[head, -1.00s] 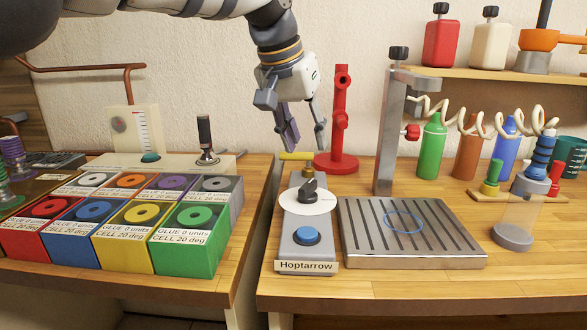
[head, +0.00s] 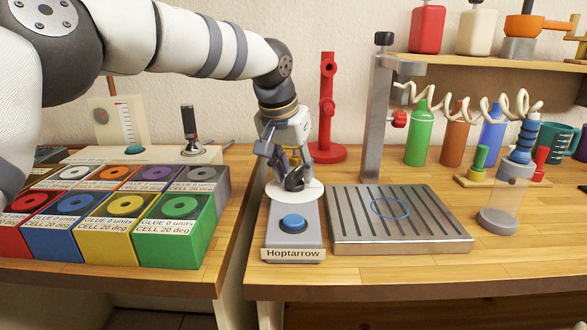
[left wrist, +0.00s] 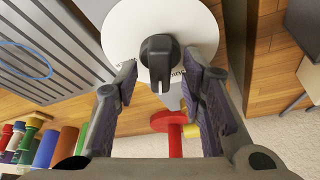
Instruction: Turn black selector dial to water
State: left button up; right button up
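The black selector dial (head: 294,182) sits on a white disc (head: 311,189) on the grey Hoptarrow unit (head: 280,235), which has a blue button (head: 292,222) in front. In the left wrist view the dial (left wrist: 160,60) shows as a rounded black knob with a narrow pointer part. Some lettering on the white disc (left wrist: 190,20) is partly hidden. My left gripper (head: 285,172) is right over the dial, partly hiding it. In the left wrist view my left gripper (left wrist: 160,90) is open, its fingers apart on either side of the dial. My right gripper is not in view.
A slotted metal tray (head: 400,246) with a stand post (head: 374,125) stands right of the unit. A red stand (head: 327,110) is behind it. Coloured glue boxes (head: 168,240) fill the left table. A gap separates the two tables.

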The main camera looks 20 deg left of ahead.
pick_arm(q)
grip_shut()
